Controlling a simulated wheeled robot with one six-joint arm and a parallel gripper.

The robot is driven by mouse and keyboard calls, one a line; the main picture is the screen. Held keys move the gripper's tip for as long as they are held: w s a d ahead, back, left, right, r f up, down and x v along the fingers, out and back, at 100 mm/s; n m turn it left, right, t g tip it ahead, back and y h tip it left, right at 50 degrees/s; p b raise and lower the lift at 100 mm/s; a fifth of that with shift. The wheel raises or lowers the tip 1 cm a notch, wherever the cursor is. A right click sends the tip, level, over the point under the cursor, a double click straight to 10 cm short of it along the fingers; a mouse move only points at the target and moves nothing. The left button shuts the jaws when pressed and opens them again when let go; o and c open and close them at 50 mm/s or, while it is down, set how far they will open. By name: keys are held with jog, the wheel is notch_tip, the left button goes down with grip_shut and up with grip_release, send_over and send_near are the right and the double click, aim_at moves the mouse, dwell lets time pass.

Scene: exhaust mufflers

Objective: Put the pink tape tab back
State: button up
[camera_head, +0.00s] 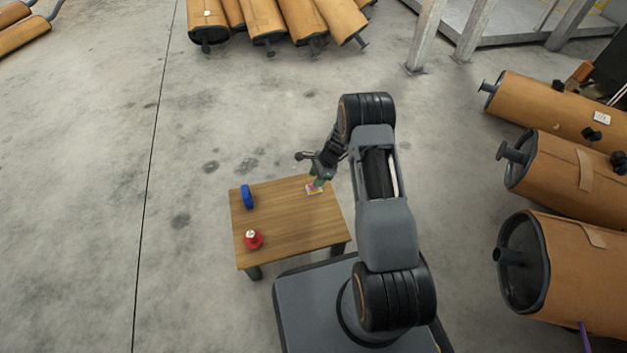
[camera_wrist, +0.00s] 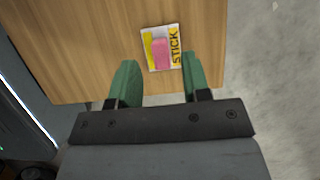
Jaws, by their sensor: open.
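The pink tape tab (camera_wrist: 162,53) lies on a small white and yellow card marked "STICK" (camera_wrist: 175,35) on the wooden table. In the wrist view the card is just beyond my gripper (camera_wrist: 157,73), between the lines of its two green fingers. The fingers are spread apart with nothing between them. In the head view my gripper (camera_head: 318,181) hangs low over the far right part of the table, and it partly hides the card (camera_head: 312,190). I cannot tell the exact height of the fingertips above the card.
The small wooden table (camera_head: 285,215) also bears a blue object (camera_head: 247,196) at its left and a red object (camera_head: 253,239) near its front left. Wrapped mufflers (camera_head: 570,177) lie at the right, and more (camera_head: 262,18) at the back. The floor left of the table is clear.

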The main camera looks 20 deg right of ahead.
jog(key=s+r+n+h+p, duration=0.1)
jog(key=s+r+n, duration=0.2)
jog(key=r, duration=0.6)
jog(key=s+r+n+p, duration=0.1)
jog(key=s+r+n, duration=0.15)
jog(key=r, duration=0.75)
jog(key=s+r+n+h+p, duration=0.1)
jog(key=s+r+n, duration=0.15)
jog(key=r, duration=0.65)
jog(key=s+r+n+t+h, duration=0.1)
jog(key=s+r+n, duration=0.3)
jog(key=s, duration=0.3)
jog(key=s+a+r+n+t+h, duration=0.1)
jog(key=s+r+n, duration=0.4)
jog(key=s, duration=0.3)
jog(key=shift+s+n+t+h, duration=0.25)
jog(key=shift+n+t+h, duration=0.05)
jog(key=shift+n, duration=0.2)
